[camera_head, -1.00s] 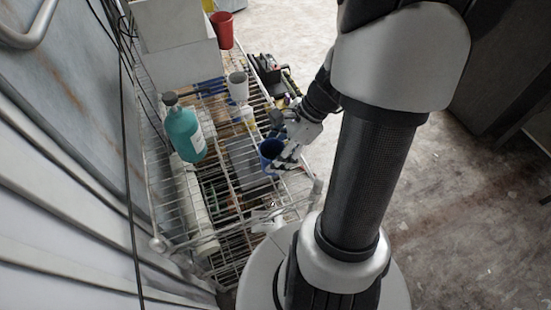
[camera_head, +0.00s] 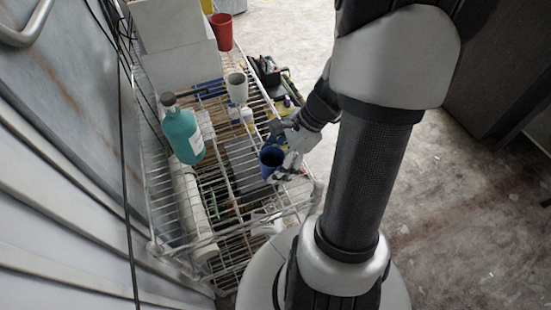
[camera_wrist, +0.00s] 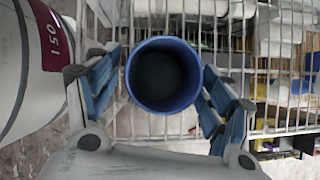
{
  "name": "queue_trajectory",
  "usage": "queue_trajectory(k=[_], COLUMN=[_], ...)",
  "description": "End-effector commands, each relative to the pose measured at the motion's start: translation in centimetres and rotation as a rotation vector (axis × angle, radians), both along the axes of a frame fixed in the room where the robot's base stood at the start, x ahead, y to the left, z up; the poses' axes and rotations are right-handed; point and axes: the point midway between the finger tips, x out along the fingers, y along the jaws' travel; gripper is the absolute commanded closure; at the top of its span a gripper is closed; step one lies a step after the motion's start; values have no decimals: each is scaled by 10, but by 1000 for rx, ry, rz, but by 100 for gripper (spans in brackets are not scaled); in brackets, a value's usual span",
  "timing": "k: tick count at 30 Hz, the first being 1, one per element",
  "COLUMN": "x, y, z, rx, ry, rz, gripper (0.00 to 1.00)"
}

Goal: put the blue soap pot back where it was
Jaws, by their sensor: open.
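The blue soap pot (camera_head: 271,158) is a round, open-topped blue cup near the front right part of the wire rack's top shelf. In the wrist view, the blue soap pot (camera_wrist: 163,76) appears from above, with a dark inside. My gripper (camera_head: 280,160) is at the pot from the right in the head view. In the wrist view my gripper (camera_wrist: 160,88) is open, with one blue-padded finger on each side of the pot. The left finger looks very close to the wall; I cannot tell whether it touches. The pot's base is hidden.
The wire rack (camera_head: 215,185) holds a teal bottle (camera_head: 183,133), a white cup (camera_head: 237,88) and a red cup (camera_head: 221,31). White boxes (camera_head: 180,50) stand at the back. Concrete floor lies right.

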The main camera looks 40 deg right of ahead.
Motion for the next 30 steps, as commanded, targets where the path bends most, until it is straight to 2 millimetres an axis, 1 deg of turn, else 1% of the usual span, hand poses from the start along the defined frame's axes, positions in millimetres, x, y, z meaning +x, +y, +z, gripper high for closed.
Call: queue_trajectory(k=[5,8,11,18,21,25,30], x=[0,0,-3,-15,-20,-25,-29], y=[0,0,-7,-30,-38,-47,-52], z=[0,6,18,65,81,98,107], rx=[0,0,-1,-4,-2,-1,0], ry=[0,-1,-2,-3,-2,-2,0], rz=[0,0,-1,-2,-3,-2,0], gripper=[26,26,26,26,26,26,26])
